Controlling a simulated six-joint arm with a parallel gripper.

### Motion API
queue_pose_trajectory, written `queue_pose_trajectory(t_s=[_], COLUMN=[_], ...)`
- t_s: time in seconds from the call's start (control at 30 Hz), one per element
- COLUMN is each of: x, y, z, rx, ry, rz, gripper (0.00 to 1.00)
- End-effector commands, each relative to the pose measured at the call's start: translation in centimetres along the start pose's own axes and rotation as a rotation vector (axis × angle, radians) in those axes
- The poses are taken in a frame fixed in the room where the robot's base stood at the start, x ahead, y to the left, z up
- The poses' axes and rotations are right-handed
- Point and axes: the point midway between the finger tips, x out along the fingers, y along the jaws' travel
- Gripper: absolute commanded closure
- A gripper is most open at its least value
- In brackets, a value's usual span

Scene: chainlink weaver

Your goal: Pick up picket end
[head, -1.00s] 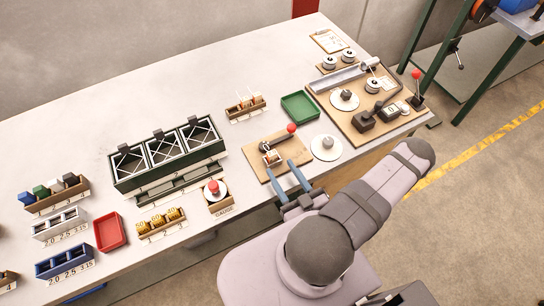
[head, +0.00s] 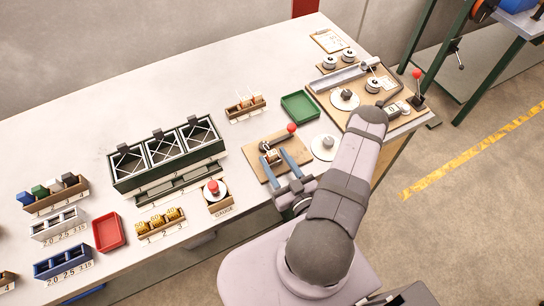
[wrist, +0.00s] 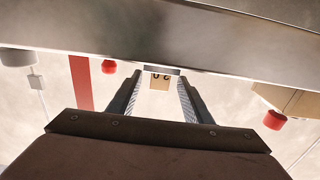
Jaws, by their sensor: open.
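My gripper (head: 273,155) is open over the small wooden board (head: 256,176) that carries a red-knobbed lever (head: 291,128). Its two blue-grey fingers stand on either side of a small light and dark fitting (head: 272,157) on that board. In the wrist view my gripper (wrist: 159,82) has its fingers apart, with a beige tag (wrist: 160,82) marked with digits showing between them. A large grey metal surface (wrist: 150,28) crosses the top of that view, very close to the camera. I cannot tell which part is the picket end.
A white disc (head: 325,147) lies right of the board, and a green tray (head: 299,106) is behind it. The gauge (head: 215,193) is left of my gripper. Bare bench (head: 180,80) is at the back left.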

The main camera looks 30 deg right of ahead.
Motion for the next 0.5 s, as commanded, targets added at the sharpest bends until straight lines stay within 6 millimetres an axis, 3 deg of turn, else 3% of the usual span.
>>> queue_pose_trajectory(t_s=[0.37, 0.5], x=[0.35, 0.34], y=[0.01, 0.0], z=[-0.07, -0.06], rx=[-0.001, -0.001], ry=[0.002, 0.002], rz=[0.001, 0.001], gripper=[0.55, 0.86])
